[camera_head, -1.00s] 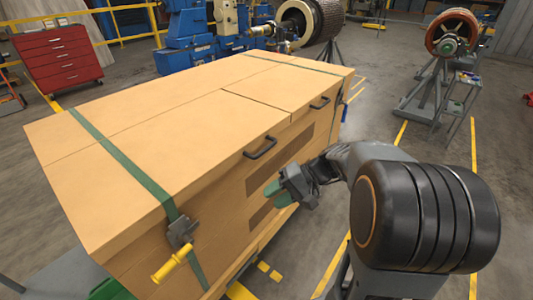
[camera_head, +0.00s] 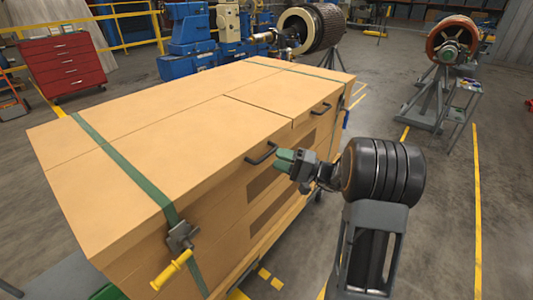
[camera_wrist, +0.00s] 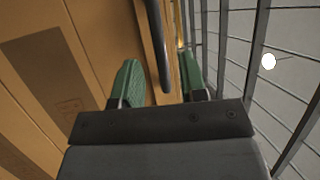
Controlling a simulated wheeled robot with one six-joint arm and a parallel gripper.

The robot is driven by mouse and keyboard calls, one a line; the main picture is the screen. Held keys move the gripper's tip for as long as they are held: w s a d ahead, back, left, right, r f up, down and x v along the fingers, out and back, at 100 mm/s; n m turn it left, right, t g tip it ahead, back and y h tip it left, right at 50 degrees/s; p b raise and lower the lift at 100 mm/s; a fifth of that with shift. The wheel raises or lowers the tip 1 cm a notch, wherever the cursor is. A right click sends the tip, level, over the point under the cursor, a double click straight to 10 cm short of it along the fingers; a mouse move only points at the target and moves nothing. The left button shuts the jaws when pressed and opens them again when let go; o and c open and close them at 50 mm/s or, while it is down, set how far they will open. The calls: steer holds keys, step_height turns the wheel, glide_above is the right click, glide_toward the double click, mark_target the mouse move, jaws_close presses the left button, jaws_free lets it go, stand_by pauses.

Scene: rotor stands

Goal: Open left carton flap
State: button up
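A large tan carton (camera_head: 95,238) fills the left and middle of the head view. Its left flap (camera_head: 190,135) lies flat and closed on top, with a black handle (camera_head: 261,153) on its front edge. My gripper (camera_head: 284,160) is just right of this handle, with its green fingers pointing toward it. In the wrist view my gripper (camera_wrist: 160,65) is open, and the dark handle bar (camera_wrist: 154,40) appears in the gap between the fingers. I cannot tell whether they touch it.
A second black handle (camera_head: 320,108) is on the right flap (camera_head: 275,97). A green strap (camera_head: 130,172) with a yellow-gripped ratchet (camera_head: 172,270) crosses the carton's left end. A rotor stand (camera_head: 437,90) is at the back right.

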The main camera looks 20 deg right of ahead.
mark_target(267, 155)
steer(key=shift+p+x, duration=0.35)
steer(key=shift+x, duration=2)
jaws_close()
